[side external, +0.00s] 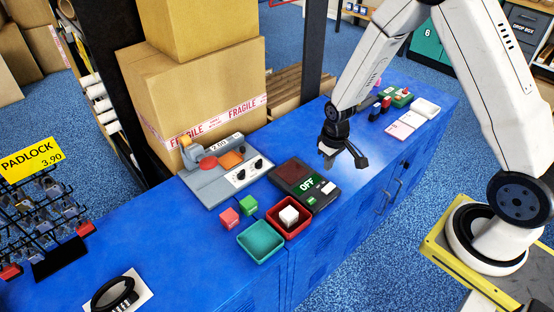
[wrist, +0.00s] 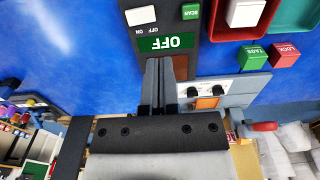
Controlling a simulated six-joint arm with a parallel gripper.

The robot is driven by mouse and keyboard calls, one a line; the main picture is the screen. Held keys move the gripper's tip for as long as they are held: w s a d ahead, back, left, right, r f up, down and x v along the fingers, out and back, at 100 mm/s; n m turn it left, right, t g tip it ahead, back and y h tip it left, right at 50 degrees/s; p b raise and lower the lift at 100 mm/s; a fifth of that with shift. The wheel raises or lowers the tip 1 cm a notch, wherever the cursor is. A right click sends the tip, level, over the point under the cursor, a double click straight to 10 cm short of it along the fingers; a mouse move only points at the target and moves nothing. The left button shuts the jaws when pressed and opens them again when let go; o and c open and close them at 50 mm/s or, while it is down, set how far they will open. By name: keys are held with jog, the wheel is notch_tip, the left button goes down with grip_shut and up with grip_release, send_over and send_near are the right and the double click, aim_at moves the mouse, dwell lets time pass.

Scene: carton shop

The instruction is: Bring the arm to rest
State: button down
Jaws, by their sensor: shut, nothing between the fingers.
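My gripper (side external: 327,160) hangs pointing down above the blue counter (side external: 210,235), clear of the things on it. In the wrist view its two grey fingers (wrist: 164,68) are together with nothing between them. Beyond the fingertips is a dark console (side external: 305,185) with a green OFF display (wrist: 166,43). The console also carries a white switch (wrist: 140,16) and a green SCAN button (wrist: 190,12). My gripper appears apart from the console.
A red tray (side external: 275,218) holding a white cube (side external: 289,214), a teal tray (side external: 262,243), a green block (side external: 249,205) and a red block (side external: 229,219) are nearby. Cartons (side external: 195,95) stand behind; a padlock rack (side external: 45,215) is left.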

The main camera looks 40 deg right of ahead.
jog(key=s+a+r+t, duration=0.1)
jog(key=s+a+r, duration=0.1)
jog(key=s+r, duration=0.3)
jog(key=s+a+r+t, duration=0.1)
jog(key=s+a+r, duration=0.2)
jog(key=r, duration=0.6)
jog(key=shift+s, duration=1.05)
jog(key=shift+a, duration=0.1)
